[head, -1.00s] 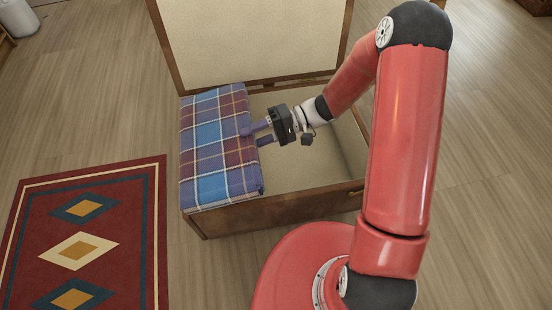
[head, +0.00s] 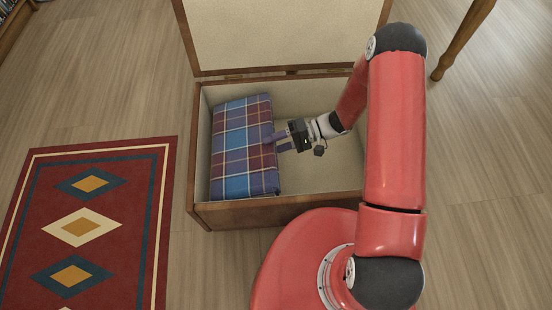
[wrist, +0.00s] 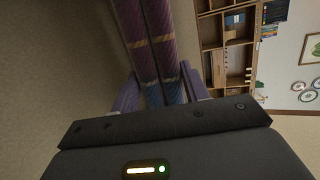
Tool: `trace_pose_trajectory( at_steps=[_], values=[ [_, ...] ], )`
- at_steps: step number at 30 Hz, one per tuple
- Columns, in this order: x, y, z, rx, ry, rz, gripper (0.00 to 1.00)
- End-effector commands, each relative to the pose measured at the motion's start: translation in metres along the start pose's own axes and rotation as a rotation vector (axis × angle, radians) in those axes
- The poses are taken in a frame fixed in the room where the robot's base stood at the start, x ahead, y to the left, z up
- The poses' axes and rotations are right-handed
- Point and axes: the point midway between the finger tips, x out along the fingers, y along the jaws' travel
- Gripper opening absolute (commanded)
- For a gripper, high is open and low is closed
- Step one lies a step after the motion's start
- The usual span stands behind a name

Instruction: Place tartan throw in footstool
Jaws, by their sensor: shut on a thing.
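The tartan throw (head: 243,150) is a folded blue, purple and white plaid bundle. In the head view it is inside the open footstool (head: 275,211), at the left part of its cream-lined interior. I cannot tell whether it touches the bottom. The footstool's lid (head: 285,35) stands open at the back. My gripper (head: 277,143) reaches in from the right and is shut on the throw's right edge. In the wrist view the throw (wrist: 150,45) runs between the two purple fingers, showing its folded layers.
A red rug with diamond patterns (head: 90,225) lies on the floor to the left. A wooden leg (head: 462,40) stands at the upper right. The right part of the footstool's interior is empty. In the wrist view a bookshelf (wrist: 228,55) shows in the background.

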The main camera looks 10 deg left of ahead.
Motion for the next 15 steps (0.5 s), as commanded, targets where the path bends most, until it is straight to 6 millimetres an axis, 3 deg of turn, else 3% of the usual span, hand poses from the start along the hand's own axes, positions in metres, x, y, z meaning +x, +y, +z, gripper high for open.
trace_pose_trajectory(
  at_steps=[1, 6, 15],
  values=[
    [0.004, 0.014, -0.001, 0.002, -0.002, -0.003, 0.01],
    [0.011, 0.042, -0.004, -0.002, -0.002, -0.004, 0.01],
    [0.016, 0.063, -0.005, -0.001, -0.001, -0.004, 0.01]
  ],
)
